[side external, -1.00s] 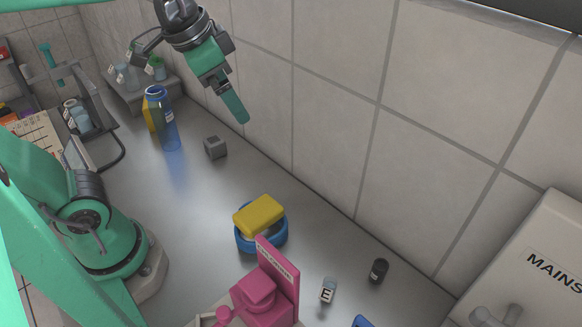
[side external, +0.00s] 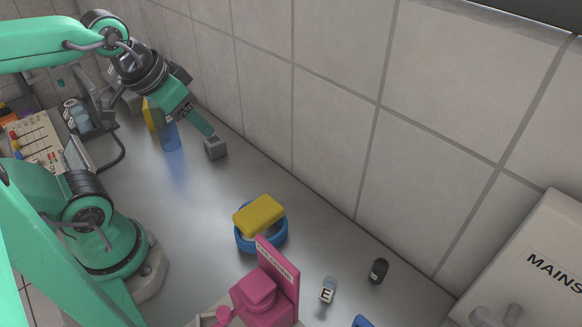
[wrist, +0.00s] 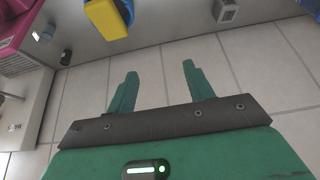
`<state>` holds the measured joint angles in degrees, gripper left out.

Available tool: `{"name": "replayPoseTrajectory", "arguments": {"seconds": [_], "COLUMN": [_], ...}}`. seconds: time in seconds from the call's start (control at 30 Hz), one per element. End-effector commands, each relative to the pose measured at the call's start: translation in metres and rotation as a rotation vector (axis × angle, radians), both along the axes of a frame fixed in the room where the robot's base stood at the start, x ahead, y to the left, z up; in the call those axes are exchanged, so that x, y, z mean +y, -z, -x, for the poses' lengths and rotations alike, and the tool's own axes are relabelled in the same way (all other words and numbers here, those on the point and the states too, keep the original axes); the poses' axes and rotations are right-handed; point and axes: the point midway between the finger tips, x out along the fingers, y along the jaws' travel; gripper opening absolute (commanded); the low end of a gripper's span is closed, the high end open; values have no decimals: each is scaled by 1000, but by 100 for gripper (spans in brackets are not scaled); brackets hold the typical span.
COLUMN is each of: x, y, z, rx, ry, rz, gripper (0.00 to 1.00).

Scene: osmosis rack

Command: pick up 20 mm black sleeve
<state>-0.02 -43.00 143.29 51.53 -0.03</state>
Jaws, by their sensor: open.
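A small black cylinder (side external: 378,270) with a pale label stands on the bench near the wall, at the lower right of the side view. It looks like the black sleeve; its size cannot be read. It also shows at the upper left of the wrist view (wrist: 65,57). My gripper (side external: 208,134) is far from it, at the upper left, low near the wall and over or beside a grey block. In the wrist view my gripper (wrist: 160,69) has its two green fingers apart, with nothing between them.
The grey block (side external: 215,148) is by my fingertips. A blue round holder (side external: 250,245) carries a yellow block (side external: 259,214). A pink fixture (side external: 270,290) and a small grey piece marked E (side external: 328,290) are near the black cylinder. The tiled wall (side external: 330,110) runs close behind.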

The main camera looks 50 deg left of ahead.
Motion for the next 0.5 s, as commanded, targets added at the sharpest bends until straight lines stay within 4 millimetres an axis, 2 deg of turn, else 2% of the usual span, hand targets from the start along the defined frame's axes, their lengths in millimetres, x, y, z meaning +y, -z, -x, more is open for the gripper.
{"name": "replayPoseTrajectory", "arguments": {"seconds": [0.27,0.5], "x": [-2,-16], "y": [-1,-6], "z": [-3,-22], "rx": [5,44], "ry": [1,1], "rz": [4,31], "gripper": [52,52]}}
